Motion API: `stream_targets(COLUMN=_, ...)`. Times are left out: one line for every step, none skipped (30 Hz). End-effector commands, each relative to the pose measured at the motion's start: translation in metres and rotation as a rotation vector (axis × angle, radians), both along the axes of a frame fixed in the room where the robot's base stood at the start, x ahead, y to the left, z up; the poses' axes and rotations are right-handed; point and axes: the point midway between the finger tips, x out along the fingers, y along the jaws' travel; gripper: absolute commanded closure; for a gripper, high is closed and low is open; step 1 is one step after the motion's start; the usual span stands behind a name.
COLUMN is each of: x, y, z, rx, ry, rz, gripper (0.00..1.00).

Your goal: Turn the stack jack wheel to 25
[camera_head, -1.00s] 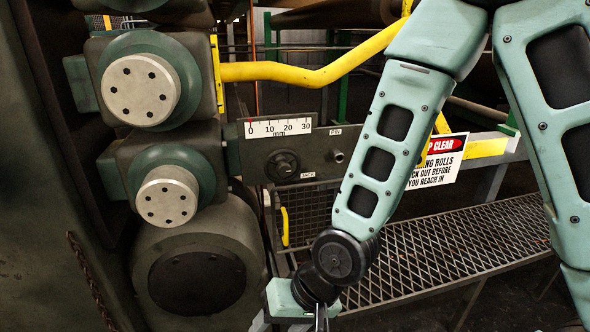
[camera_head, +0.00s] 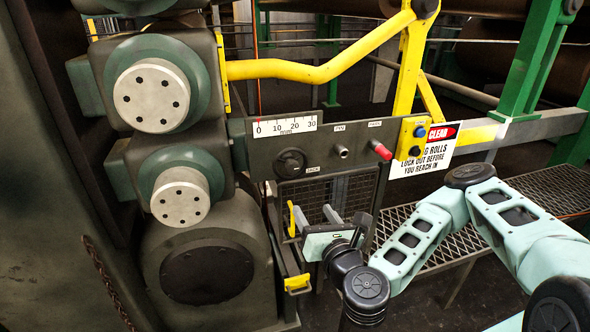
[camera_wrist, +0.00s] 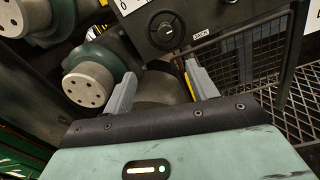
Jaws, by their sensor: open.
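The stack jack wheel (camera_head: 291,162) is a dark round knob on a grey panel, with a JACK label beside it. It also shows at the top of the wrist view (camera_wrist: 166,30). A white scale (camera_head: 285,126) marked 0 to 30 mm sits above the wheel, with a red mark at 0. My gripper (camera_head: 318,215) is open and empty, below and a little right of the wheel in the head view. In the wrist view its two fingers (camera_wrist: 160,82) stand wide apart, pointing toward the panel, with the wheel beyond them. Nothing touches the wheel.
A PIN stub (camera_head: 341,151) and a red-ended knob (camera_head: 381,150) project from the panel right of the wheel. A mesh guard (camera_head: 345,195) with a yellow handle lies below. Large rolls with pale hubs (camera_head: 180,203) stand at left. A yellow rail (camera_head: 300,72) runs above.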

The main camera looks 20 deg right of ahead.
Motion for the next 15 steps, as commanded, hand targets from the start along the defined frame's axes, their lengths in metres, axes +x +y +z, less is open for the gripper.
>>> stream_targets(x=0.000, y=-0.005, z=0.000, rx=0.025, ry=0.002, rz=-0.023, gripper=0.42)
stream_targets(x=0.001, y=-0.006, z=0.000, rx=0.034, ry=0.002, rz=-0.033, gripper=0.42)
stream_targets(x=0.002, y=-0.008, z=0.000, rx=0.040, ry=0.001, rz=-0.039, gripper=0.42)
stream_targets(x=0.003, y=-0.008, z=0.000, rx=0.042, ry=0.002, rz=-0.041, gripper=0.42)
stream_targets(x=0.004, y=-0.008, z=-0.001, rx=0.041, ry=0.001, rz=-0.041, gripper=0.42)
stream_targets(x=0.006, y=-0.008, z=-0.001, rx=0.039, ry=-0.001, rz=-0.039, gripper=0.42)
stream_targets(x=0.008, y=-0.008, z=-0.001, rx=0.038, ry=-0.001, rz=-0.038, gripper=0.42)
stream_targets(x=0.011, y=-0.008, z=-0.002, rx=0.036, ry=-0.001, rz=-0.037, gripper=0.42)
stream_targets(x=0.014, y=-0.008, z=-0.002, rx=0.035, ry=-0.001, rz=-0.035, gripper=0.42)
stream_targets(x=0.016, y=-0.007, z=-0.002, rx=0.034, ry=-0.002, rz=-0.035, gripper=0.42)
stream_targets(x=0.018, y=-0.007, z=-0.002, rx=0.034, ry=-0.001, rz=-0.034, gripper=0.42)
stream_targets(x=0.022, y=-0.007, z=-0.002, rx=0.034, ry=-0.003, rz=-0.035, gripper=0.42)
stream_targets(x=0.025, y=-0.007, z=-0.002, rx=0.033, ry=-0.002, rz=-0.036, gripper=0.42)
stream_targets(x=0.028, y=-0.008, z=-0.001, rx=0.034, ry=-0.004, rz=-0.037, gripper=0.42)
stream_targets(x=0.031, y=-0.008, z=0.000, rx=0.035, ry=-0.004, rz=-0.038, gripper=0.42)
